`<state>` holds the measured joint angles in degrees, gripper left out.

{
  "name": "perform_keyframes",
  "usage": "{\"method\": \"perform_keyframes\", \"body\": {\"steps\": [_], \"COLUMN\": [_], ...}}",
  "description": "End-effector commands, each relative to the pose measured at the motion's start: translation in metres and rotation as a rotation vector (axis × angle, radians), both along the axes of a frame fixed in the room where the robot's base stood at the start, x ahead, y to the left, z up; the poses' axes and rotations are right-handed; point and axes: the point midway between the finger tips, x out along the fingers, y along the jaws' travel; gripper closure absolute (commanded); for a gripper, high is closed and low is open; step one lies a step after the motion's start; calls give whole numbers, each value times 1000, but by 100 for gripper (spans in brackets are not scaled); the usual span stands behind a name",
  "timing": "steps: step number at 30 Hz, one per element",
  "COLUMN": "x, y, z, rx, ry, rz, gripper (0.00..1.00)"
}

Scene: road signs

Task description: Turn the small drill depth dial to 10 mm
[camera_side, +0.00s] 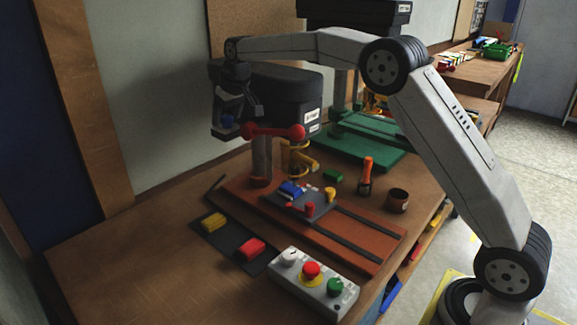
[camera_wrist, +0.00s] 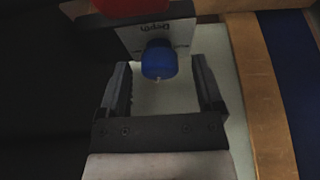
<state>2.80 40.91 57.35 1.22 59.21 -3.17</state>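The depth dial is a blue knob (camera_wrist: 159,60) on a pale plate (camera_wrist: 135,38) lettered "Depth", upside down in the wrist view. A small white mark shows on the knob's lower edge; the scale numbers are too dark to read. In the side view the blue knob (camera_side: 228,120) is on the left end of the small drill's dark head (camera_side: 285,90). My gripper (camera_side: 240,111) is at that end of the head. In the wrist view my gripper (camera_wrist: 161,66) is open, one finger on each side of the knob, with gaps visible. Whether the tips reach its depth is unclear.
A red three-armed handle (camera_side: 272,131) is close below my gripper. Below are a red-brown base (camera_side: 365,238), a clamped blue block (camera_side: 291,188), and a button box (camera_side: 312,285). A wall with a wooden post (camera_side: 82,90) stands at left.

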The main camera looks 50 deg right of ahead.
Motion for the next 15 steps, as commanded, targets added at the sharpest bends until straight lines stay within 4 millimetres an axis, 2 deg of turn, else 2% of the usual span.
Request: {"method": "perform_keyframes", "body": {"steps": [10, 15], "x": [-1, -4], "y": [0, 0], "z": [2, 11], "rx": [0, 0], "ry": [0, 0], "rz": [1, 1], "gripper": [16, 16]}}
